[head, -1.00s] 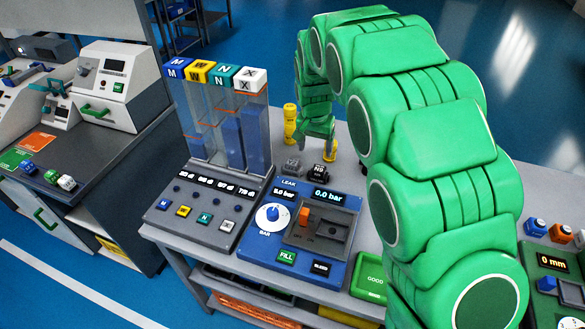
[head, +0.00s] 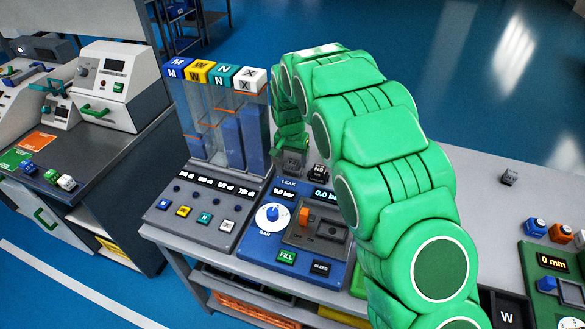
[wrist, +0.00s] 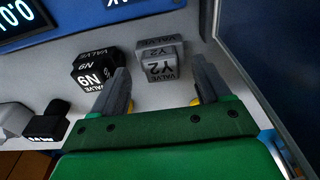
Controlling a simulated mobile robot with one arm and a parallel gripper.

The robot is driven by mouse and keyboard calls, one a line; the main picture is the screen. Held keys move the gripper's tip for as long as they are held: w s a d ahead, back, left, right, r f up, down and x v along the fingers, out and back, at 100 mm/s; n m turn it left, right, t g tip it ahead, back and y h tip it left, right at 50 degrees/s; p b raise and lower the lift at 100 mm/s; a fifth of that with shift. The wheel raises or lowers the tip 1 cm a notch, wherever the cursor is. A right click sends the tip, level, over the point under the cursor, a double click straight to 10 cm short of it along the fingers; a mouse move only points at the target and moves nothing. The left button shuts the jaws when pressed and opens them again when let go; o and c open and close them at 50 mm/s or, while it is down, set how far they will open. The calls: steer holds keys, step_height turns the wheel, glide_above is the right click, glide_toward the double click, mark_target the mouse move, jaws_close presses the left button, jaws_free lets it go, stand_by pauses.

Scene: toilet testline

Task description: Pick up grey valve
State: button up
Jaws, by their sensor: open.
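The grey valve (wrist: 160,62) is a small block marked "VALVE Y2". In the wrist view it lies between and just ahead of my gripper's fingertips (wrist: 160,74). Gaps show on both sides, so the fingers are apart from it. My gripper is open and empty. In the head view the grey valve (head: 292,160) sits on the table behind the blue leak panel, just below my arm's green end. My fingers are mostly hidden there.
A black valve marked N9 (wrist: 92,72) stands close left of my left finger; it also shows in the head view (head: 319,174). The blue leak panel (head: 262,250) and the clear column stand (head: 205,150) are close by. Another small grey block (head: 509,178) lies on open table at right.

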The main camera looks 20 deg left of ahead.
mark_target(292, 162)
steer(key=shift+w+a+f, duration=0.1)
steer(key=shift+w+f, duration=0.1)
steer(key=shift+f, duration=1.7)
steer(key=shift+c, duration=0.4)
steer(key=c, duration=0.8)
steer(key=shift+c, duration=0.2)
steer(key=shift+r, duration=0.15)
